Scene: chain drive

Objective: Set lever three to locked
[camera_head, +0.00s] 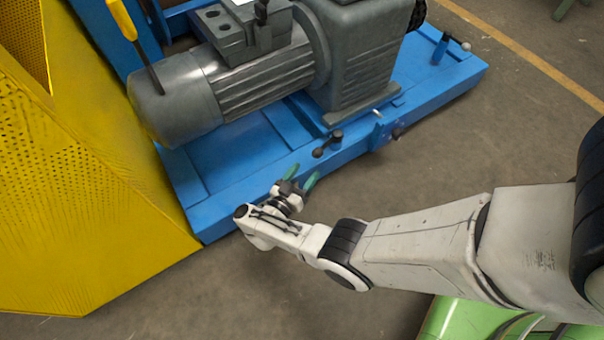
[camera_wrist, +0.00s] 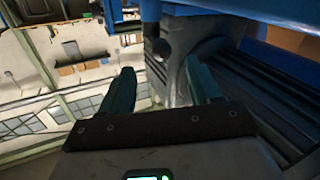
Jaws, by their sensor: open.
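My gripper (camera_head: 301,177) is open and empty, its two green fingers apart, close to the front edge of the blue base frame (camera_head: 235,187). A small black lever (camera_head: 328,144) with a round knob sits on that frame, a little beyond and right of my fingers, not touching them. Another dark knob (camera_head: 397,133) is farther right on the frame's side. A lever with a yellow grip (camera_head: 122,18) stands at the upper left. No label shows which one is lever three. In the wrist view my open fingers (camera_wrist: 161,78) flank a dark grey machine part (camera_wrist: 173,50).
A grey motor and gearbox (camera_head: 350,60) stand on the blue frame. A yellow perforated guard (camera_head: 90,190) closes off the left side. A blue post (camera_head: 440,48) with a knob is at the far right end. The floor (camera_head: 490,130) right of the frame is clear.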

